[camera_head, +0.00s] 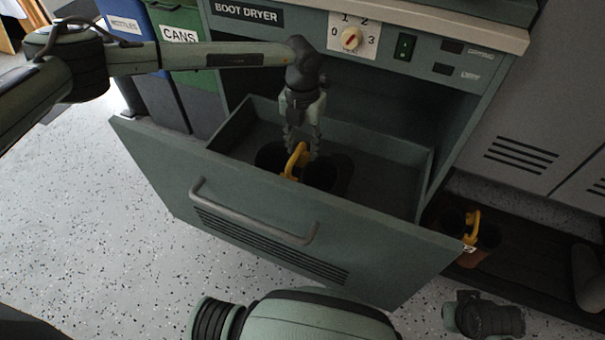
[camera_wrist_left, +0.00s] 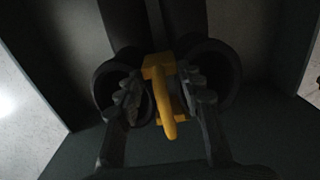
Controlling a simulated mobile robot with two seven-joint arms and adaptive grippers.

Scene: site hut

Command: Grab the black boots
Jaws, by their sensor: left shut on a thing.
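The black boots (camera_head: 328,174) stand side by side in the open drawer of the boot dryer, joined by a yellow clip with a handle (camera_head: 297,160). In the left wrist view the two boot tops (camera_wrist_left: 222,72) lie on either side of the yellow clip (camera_wrist_left: 168,108). My left gripper (camera_head: 302,150) reaches down into the drawer from above and is shut on the yellow handle between the boots. Its two fingers show on both sides of the handle in the left wrist view. The lower parts of the boots are hidden by the drawer front.
The drawer (camera_head: 290,222) is pulled out, with a bar handle on its front. Brown boots with a yellow clip (camera_head: 474,238) stand on a dark mat at the right. Blue and green bins (camera_head: 180,40) stand at the left. A dark gripper part (camera_head: 488,314) of mine shows at the lower right.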

